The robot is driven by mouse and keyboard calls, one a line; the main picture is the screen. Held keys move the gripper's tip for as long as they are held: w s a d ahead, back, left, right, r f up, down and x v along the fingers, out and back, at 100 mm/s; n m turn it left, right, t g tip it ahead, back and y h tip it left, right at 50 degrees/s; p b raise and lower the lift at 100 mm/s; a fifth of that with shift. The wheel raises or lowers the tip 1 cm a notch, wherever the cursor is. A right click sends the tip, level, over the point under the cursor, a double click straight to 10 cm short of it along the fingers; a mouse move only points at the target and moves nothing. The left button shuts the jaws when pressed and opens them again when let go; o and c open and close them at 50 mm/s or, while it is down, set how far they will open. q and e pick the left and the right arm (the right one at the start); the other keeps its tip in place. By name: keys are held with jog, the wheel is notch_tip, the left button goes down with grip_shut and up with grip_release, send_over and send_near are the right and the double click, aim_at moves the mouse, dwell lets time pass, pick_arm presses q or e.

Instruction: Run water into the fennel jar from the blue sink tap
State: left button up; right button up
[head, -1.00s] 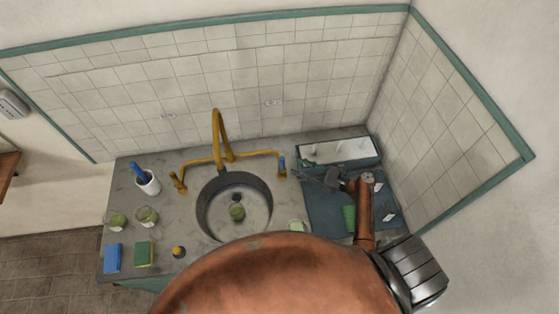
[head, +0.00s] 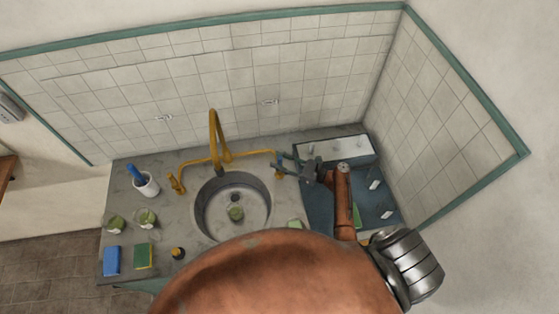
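A small glass jar with green contents (head: 236,213) stands in the round sink (head: 203,208), near the drain. I cannot read a label on it. The brass tap (head: 213,135) arches over the sink, its spout end above the basin's back part; no water stream shows. The tap's right handle, the blue one (head: 279,164), is partly hidden by my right gripper. My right gripper (head: 279,163) is open, its fingers spread around or just beside that handle; I cannot tell if they touch it. My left gripper is not in view.
Two similar jars (head: 114,224) (head: 147,217) stand at the left of the counter, with a white cup (head: 148,186), blue sponge (head: 111,260) and green sponge (head: 143,256). A blue tray (head: 320,200) and a pale box (head: 338,147) lie right. My copper body hides the front.

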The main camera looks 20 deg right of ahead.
grip_shut()
dwell(0.3)
dwell(0.3)
